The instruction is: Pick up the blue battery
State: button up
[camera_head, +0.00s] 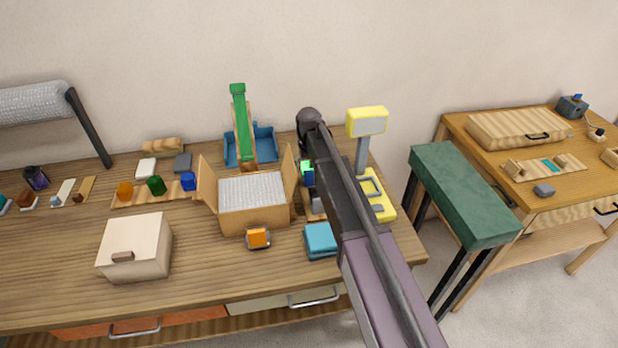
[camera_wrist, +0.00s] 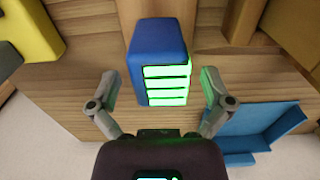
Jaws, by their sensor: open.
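The blue battery (camera_wrist: 157,42) has a row of glowing green bars on one face. It stands centrally in the wrist view, on a wooden surface. My gripper (camera_wrist: 160,88) is open, with one finger to the left and one to the right of the battery's lower part. The fingers look apart from its sides, and nothing is held. In the head view, only a green-lit, dark blue part of the battery (camera_head: 307,170) shows beside my arm. My arm hides the rest of it and the gripper's fingers.
A cardboard box (camera_head: 255,219) with bubble wrap stands left of the battery. A yellow scale (camera_head: 384,207) is to its right, a teal block (camera_head: 320,240) in front. A blue tray (camera_head: 264,139) with a green-topped ramp is behind. The front table strip is mostly clear.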

jog(key=shift+f+b, duration=1.15)
jog(key=shift+f, duration=0.35)
jog(key=c, duration=1.3)
